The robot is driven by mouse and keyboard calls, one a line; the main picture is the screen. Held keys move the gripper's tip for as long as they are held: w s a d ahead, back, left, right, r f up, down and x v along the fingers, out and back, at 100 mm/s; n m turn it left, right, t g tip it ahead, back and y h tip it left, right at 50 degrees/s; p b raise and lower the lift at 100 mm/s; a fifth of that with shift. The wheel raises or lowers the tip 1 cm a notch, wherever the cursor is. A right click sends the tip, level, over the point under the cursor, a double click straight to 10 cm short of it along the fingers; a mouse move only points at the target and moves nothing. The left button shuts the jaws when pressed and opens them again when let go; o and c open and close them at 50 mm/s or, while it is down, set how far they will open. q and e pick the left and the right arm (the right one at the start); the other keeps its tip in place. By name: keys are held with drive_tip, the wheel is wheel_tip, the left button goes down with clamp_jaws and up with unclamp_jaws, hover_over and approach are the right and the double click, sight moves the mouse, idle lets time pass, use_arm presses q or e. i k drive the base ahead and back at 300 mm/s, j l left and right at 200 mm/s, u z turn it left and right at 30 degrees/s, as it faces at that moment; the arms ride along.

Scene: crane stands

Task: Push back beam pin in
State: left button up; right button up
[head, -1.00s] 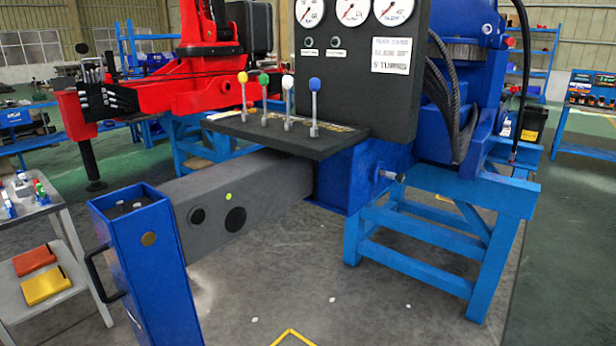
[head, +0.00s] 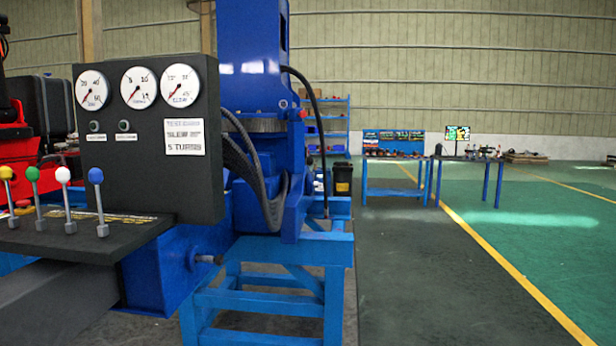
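A grey metal pin (head: 207,259) sticks out to the right from the side of the blue beam housing (head: 160,272), below the gauge panel. How deep it sits in the housing cannot be told. The grey beam (head: 55,298) runs out of the housing toward the lower left and is cut off by the picture edge. Neither of my grippers is in view.
The gauge panel (head: 150,140) and a lever shelf with coloured knobs (head: 85,232) stand above the beam. Black hoses (head: 262,190) hang beside the blue crane column (head: 252,60). A blue stand (head: 262,290) carries the crane. Open floor (head: 420,270) lies to the right.

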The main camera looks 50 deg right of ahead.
sight(218, 261)
drive_tip(key=i+l+z, duration=0.25)
drive_tip(key=l, duration=0.35)
drive_tip(key=i+l+z, duration=0.25)
drive_tip(key=i+l, duration=0.15)
drive_tip(key=l, duration=0.15)
drive_tip(key=i+l+z, duration=0.3)
drive_tip(key=i+l, duration=1.1)
drive_tip(key=l, duration=0.2)
drive_tip(key=u, duration=1.35)
